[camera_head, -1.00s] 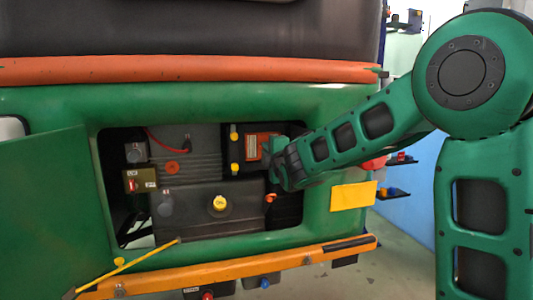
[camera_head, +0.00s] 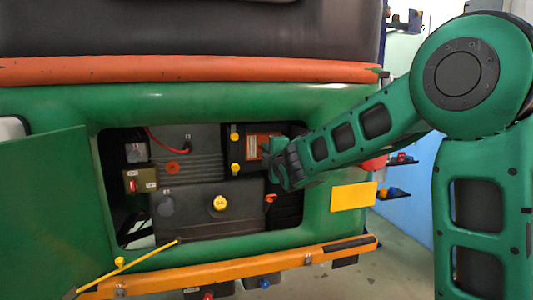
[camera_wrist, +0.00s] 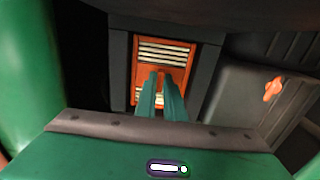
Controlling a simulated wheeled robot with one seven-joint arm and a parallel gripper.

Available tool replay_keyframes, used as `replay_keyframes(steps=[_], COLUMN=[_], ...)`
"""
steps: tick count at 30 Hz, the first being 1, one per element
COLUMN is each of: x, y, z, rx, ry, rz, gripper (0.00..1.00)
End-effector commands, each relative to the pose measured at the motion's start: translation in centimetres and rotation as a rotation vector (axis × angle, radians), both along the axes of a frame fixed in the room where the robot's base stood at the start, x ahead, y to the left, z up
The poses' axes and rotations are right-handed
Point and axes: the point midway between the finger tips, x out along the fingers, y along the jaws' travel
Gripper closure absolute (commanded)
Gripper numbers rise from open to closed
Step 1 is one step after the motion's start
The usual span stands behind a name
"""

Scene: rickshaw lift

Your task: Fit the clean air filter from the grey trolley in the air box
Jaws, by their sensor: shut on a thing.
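The air filter (camera_wrist: 180,55) has an orange frame and pale pleats. In the wrist view it sits between the dark grey walls of the air box (camera_wrist: 118,70); I cannot tell how deep it is seated. My gripper (camera_wrist: 162,82) is shut on the filter's orange middle part, and the fingers hide some of the pleats. In the head view the filter (camera_head: 252,149) shows as an orange patch in the black air box (camera_head: 235,153), at the upper right of the engine bay. My wrist covers its right side. The grey trolley is not in view.
The open green hatch door (camera_head: 45,200) stands at the left. A dark tank with a yellow cap (camera_head: 220,203) lies below the air box. An orange bumper (camera_head: 230,265) and a yellow prop rod (camera_head: 120,262) run along the front. An orange knob (camera_wrist: 273,88) is right of the box.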

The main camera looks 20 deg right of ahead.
Motion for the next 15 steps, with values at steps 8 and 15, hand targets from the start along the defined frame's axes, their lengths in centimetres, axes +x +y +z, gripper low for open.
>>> replay_keyframes(steps=[8, 15], x=[0.12, 0.11], y=[0.01, 0.02], z=[0.04, 0.05], rx=[0.000, 0.000], ry=[-0.001, -0.001], rz=[0.000, 0.000], gripper=[1.00, 0.69])
